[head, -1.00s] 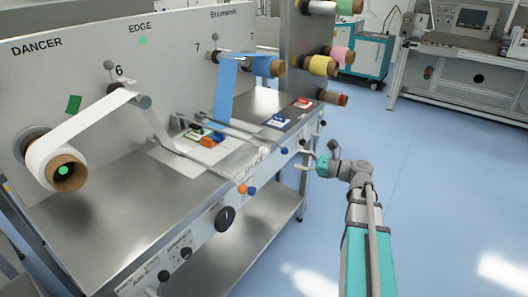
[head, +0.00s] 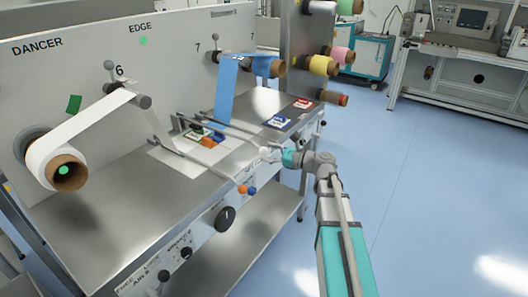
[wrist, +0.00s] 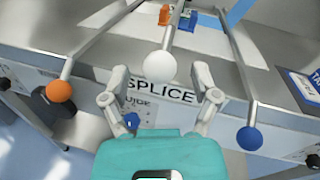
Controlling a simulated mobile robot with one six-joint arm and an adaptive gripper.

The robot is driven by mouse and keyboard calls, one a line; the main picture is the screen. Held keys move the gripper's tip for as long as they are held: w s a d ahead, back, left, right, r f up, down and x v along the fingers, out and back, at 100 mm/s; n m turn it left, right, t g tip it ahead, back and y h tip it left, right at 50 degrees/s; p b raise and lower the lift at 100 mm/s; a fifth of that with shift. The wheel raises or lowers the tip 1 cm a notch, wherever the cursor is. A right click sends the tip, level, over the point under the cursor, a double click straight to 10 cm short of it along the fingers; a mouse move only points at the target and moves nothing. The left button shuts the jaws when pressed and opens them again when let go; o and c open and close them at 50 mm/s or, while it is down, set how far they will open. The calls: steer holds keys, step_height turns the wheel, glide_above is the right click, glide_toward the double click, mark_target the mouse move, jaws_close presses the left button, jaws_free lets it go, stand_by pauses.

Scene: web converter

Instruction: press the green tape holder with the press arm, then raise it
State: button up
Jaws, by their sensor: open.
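My gripper (head: 273,155) is open at the front edge of the bench. In the wrist view its fingers (wrist: 160,74) stand on either side of a white ball knob (wrist: 158,66), with gaps left and right; its depth between them is unclear. The white knob (head: 264,153) ends the middle press arm, whose rod runs back over the bench. A small green tape holder (head: 195,129) sits on the bench top near the rods, by an orange holder (head: 207,142). In the wrist view the orange holder (wrist: 165,14) shows at the top edge.
Neighbouring rods end in an orange knob (wrist: 60,91) and a blue knob (wrist: 249,138), close to either side of my gripper. Blue (head: 279,121) and red (head: 303,103) labelled pads lie on the bench. The floor to the right is clear.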

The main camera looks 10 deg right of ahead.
steer(key=shift+x, duration=0.85)
jaws_close()
